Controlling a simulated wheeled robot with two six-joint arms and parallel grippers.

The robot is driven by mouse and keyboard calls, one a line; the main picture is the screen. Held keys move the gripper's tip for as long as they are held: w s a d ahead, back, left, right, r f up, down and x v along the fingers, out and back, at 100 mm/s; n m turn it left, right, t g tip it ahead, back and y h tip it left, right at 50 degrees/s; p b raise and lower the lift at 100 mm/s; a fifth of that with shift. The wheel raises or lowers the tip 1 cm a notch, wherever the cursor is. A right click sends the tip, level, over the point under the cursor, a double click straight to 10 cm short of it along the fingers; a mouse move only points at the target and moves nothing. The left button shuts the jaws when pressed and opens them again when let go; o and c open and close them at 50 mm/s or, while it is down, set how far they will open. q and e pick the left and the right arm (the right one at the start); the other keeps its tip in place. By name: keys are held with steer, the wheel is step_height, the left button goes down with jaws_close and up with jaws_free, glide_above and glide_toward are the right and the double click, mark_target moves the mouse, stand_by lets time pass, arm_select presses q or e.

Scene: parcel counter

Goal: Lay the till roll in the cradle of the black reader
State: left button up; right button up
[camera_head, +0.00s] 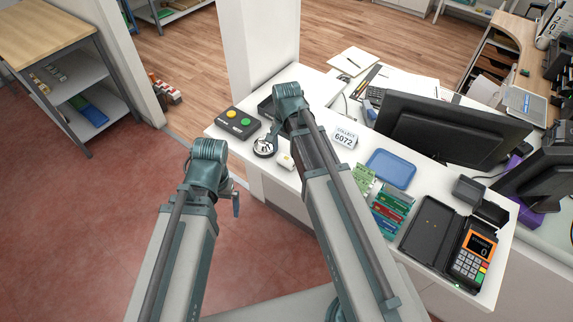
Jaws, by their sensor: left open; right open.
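The till roll (285,160) appears to be the small white roll on the counter, just right of a round black-and-white item. The black reader (472,256) stands at the counter's front right corner, with an orange display and a keypad. Dark open parts adjoin it, and I cannot make out its cradle clearly. My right gripper (273,136) is open, pointing down over the counter, up and left of the roll. Its fingers show only small. My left gripper (236,203) is open, beyond the counter's left edge over the red floor.
A button box (236,122) and the round item (264,148) are near the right gripper. A sign (344,137), blue tray (390,169), coloured cards (391,209) and a black open case (428,229) lie towards the reader. A monitor (425,133) stands behind.

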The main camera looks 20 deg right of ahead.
mark_target(286, 158)
step_height(286, 158, down, 4)
steer(key=b, duration=0.2)
steer(key=shift+r+b, duration=0.2)
steer(key=shift+b, duration=0.1)
steer(key=shift+r, duration=0.1)
steer(key=c, duration=1.3)
